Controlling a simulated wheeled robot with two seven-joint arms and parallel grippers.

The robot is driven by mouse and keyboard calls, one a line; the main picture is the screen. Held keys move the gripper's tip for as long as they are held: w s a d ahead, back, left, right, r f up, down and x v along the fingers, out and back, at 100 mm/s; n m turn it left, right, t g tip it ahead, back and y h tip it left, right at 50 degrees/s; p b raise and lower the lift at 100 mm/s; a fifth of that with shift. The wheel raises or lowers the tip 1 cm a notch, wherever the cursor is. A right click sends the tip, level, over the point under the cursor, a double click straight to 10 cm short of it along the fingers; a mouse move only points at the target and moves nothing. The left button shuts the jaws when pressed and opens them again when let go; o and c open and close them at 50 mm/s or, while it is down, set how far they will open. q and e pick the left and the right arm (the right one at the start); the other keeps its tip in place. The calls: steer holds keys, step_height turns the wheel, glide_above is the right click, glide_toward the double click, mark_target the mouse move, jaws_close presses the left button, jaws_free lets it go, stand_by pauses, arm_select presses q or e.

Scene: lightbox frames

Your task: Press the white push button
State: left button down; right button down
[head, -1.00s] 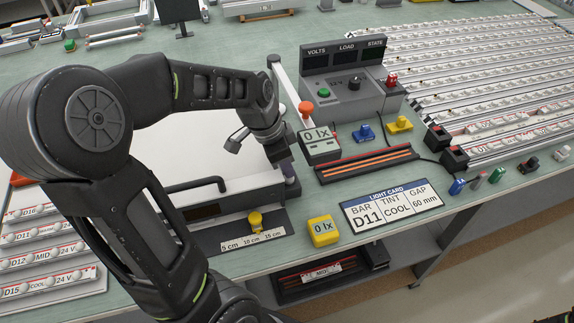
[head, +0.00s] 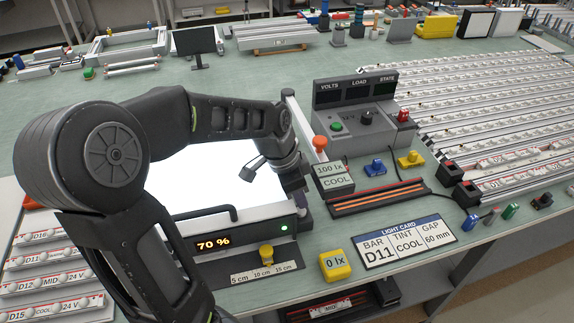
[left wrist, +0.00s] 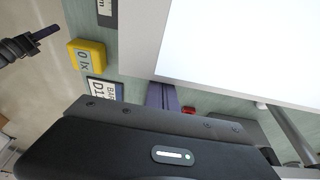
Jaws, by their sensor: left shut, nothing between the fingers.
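The lightbox panel (head: 205,180) glows bright white, and its front display (head: 213,243) reads 70 %. A green light (head: 284,227) shows on its front right. My left gripper (head: 297,190) is shut and empty, pointing down at the lightbox's right edge. In the left wrist view its fingers (left wrist: 163,97) show beside the lit panel (left wrist: 240,50). I cannot make out the white push button; the left gripper and wrist hide the area below them. A dark gripper, seemingly my right one (left wrist: 46,32), shows at the left edge of the left wrist view, its jaws unclear.
A meter (head: 334,177) reading 100 lx COOL and an orange knob (head: 320,143) stand close right of my left gripper. Behind is a grey control box (head: 365,120). A yellow 0 lx block (head: 335,266) and the light card (head: 404,241) lie in front.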

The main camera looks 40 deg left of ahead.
arm_select(q)
steer(key=b+v, duration=0.1)
steer(key=v, duration=1)
steer(key=shift+w+d+r, duration=0.1)
steer(key=shift+w+r, duration=0.05)
steer(key=shift+r, duration=0.15)
arm_select(e)
steer(key=shift+s+a+f, duration=0.1)
steer(key=shift+s+a, duration=0.05)
steer(key=shift+s, duration=0.1)
